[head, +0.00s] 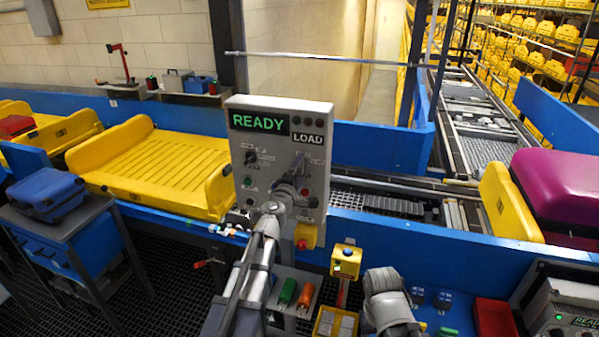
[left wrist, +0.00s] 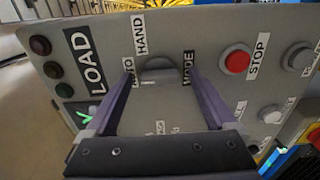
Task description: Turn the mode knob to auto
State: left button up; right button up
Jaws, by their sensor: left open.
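The grey control panel (head: 279,118) stands in the middle of the head view, with a lit green READY display. The mode knob (left wrist: 158,66) shows in the left wrist view as a grey round knob, beside a MODE label (left wrist: 188,68), a HAND label (left wrist: 140,35) and a partly covered AUTO label (left wrist: 127,66). My left gripper (left wrist: 161,76) is open, with one finger on each side of the knob. I cannot tell whether the fingers touch it. The knob's pointer is not clear. In the head view my left gripper (head: 296,178) is in front of the panel and partly covers it.
A red STOP button (left wrist: 236,62) and other knobs are close to the mode knob. A yellow tray (head: 150,165) lies on the conveyor to the left. A purple case (head: 560,190) is at the right. A blue case (head: 45,194) sits on a cart.

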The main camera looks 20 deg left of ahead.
pick_arm(q)
jog(key=s, duration=0.7)
jog(key=shift+s, duration=0.4)
jog(key=shift+a, duration=0.1)
